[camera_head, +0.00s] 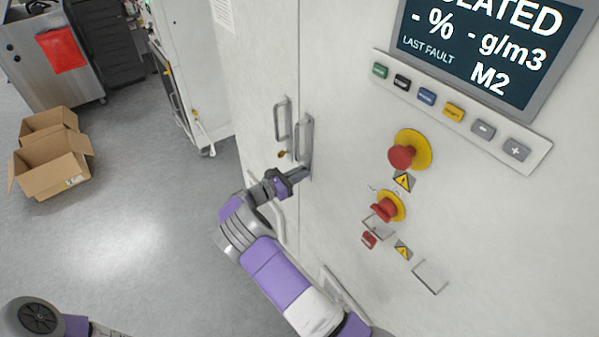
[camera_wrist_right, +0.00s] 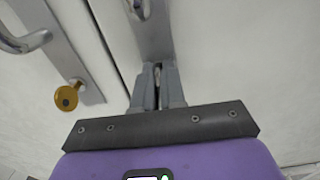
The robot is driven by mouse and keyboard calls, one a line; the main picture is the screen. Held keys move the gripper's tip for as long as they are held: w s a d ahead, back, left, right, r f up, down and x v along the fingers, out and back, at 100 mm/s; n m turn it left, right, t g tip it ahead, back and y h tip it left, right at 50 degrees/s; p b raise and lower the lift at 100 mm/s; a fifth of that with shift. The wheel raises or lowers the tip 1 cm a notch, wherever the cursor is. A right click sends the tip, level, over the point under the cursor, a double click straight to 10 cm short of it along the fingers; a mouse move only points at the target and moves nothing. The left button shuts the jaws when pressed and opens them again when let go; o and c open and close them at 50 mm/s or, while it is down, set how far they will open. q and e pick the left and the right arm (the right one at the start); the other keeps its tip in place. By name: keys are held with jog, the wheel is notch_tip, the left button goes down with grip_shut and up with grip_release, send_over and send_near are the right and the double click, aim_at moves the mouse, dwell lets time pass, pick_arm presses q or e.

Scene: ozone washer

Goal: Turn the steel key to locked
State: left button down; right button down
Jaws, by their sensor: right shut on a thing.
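My right gripper (camera_head: 301,174) is at the lower end of the right door handle's plate on the white cabinet. In the right wrist view its two grey fingers (camera_wrist_right: 158,72) are close together around a small pale piece at the plate's lower end. This appears to be the steel key, but the fingers hide most of it, so I cannot tell its turn angle. The right door handle (camera_head: 304,137) stands just above the fingers. My left gripper is not in view.
The left door handle (camera_head: 282,120) is close beside the right one. Red stop knobs (camera_head: 402,157) and a row of buttons (camera_head: 427,97) under a display (camera_head: 480,45) are to the right. A cardboard box (camera_head: 50,170) lies on the open floor at left.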

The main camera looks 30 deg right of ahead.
jog(key=shift+n, duration=0.3)
jog(key=c, duration=1.3)
grip_release()
